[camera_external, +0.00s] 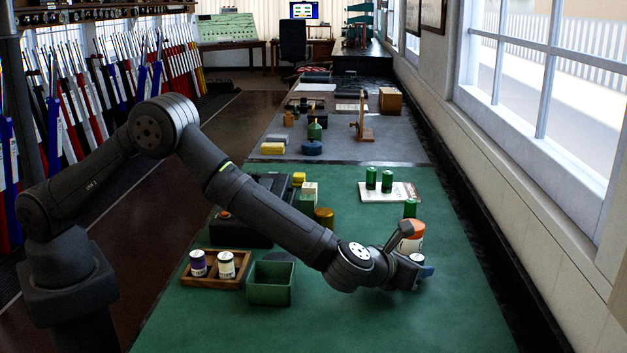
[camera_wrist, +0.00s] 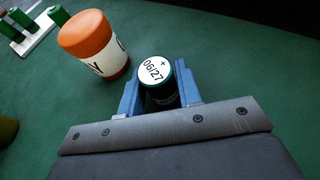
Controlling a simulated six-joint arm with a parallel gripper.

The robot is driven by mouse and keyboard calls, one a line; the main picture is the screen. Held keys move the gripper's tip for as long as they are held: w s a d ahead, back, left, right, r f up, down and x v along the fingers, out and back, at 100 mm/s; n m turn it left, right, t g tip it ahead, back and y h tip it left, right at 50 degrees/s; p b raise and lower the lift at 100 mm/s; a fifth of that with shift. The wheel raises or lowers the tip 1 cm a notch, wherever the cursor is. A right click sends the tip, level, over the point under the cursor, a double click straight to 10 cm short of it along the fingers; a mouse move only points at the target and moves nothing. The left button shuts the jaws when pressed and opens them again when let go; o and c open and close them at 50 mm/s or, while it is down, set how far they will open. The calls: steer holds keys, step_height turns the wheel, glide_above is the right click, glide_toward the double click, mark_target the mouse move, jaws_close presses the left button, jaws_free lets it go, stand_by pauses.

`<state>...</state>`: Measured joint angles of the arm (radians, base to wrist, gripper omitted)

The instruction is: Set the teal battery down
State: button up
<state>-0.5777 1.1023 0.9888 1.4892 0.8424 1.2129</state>
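The teal battery (camera_wrist: 160,97) has a white top marked "+" and "06/27". It is between the two blue fingers of my gripper (camera_wrist: 158,88), which press close to its sides, so my gripper looks shut on it. In the external view only its pale top (camera_external: 417,257) shows clearly, at my gripper (camera_external: 424,270), low over the green mat (camera_external: 360,325). The battery looks upright or nearly so. Its lower end is hidden, and I cannot tell whether it touches the mat.
An orange-capped white bottle (camera_wrist: 97,45) stands close beside my gripper. Several green cylinders (camera_external: 371,178) stand on and near a white board (camera_external: 402,193) farther back. A wooden tray (camera_external: 213,282) with two jars and a green box (camera_external: 270,290) are at left. The front mat is clear.

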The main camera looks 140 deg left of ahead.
mark_target(417, 257)
steer(key=o, duration=0.3)
steer(key=shift+r, duration=0.2)
steer(key=v, duration=1.2)
steer(key=shift+f, duration=0.1)
steer(key=x, duration=1.1)
steer(key=shift+a, duration=0.25)
steer(key=shift+a+f, duration=0.1)
steer(key=shift+a, duration=0.2)
steer(key=shift+d+r, duration=0.1)
steer(key=shift+r, duration=1.8)
